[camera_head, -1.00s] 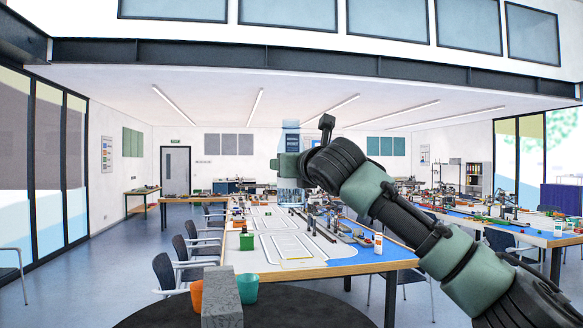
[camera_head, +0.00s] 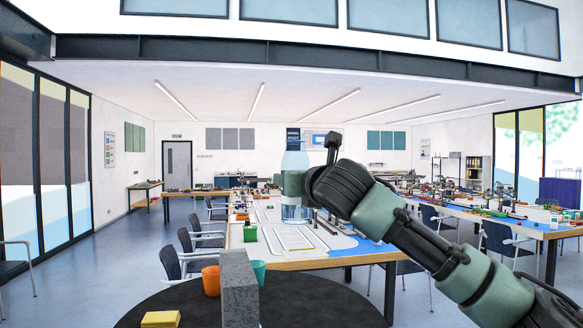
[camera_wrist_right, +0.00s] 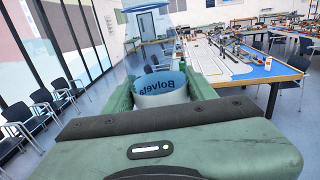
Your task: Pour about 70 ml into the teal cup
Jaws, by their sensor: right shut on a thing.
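The teal cup (camera_head: 259,271) stands on a dark round table, partly hidden behind a grey block. My right gripper (camera_head: 293,184) is shut on a clear bluish bottle (camera_head: 295,212), above and slightly right of the cup in the picture. The bottle looks upright, narrow end up, and apart from the cup. In the right wrist view the bottle (camera_wrist_right: 160,97) sits between the two fingers, with dark lettering on its label. I cannot tell the liquid level. My left gripper is not in view.
An orange cup (camera_head: 210,282) stands left of the upright grey block (camera_head: 239,290). A yellow item (camera_head: 160,319) lies on the dark round table (camera_head: 310,300). Behind is a long table with a model layout (camera_head: 300,239) and a green container (camera_head: 249,234). Chairs line its left side.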

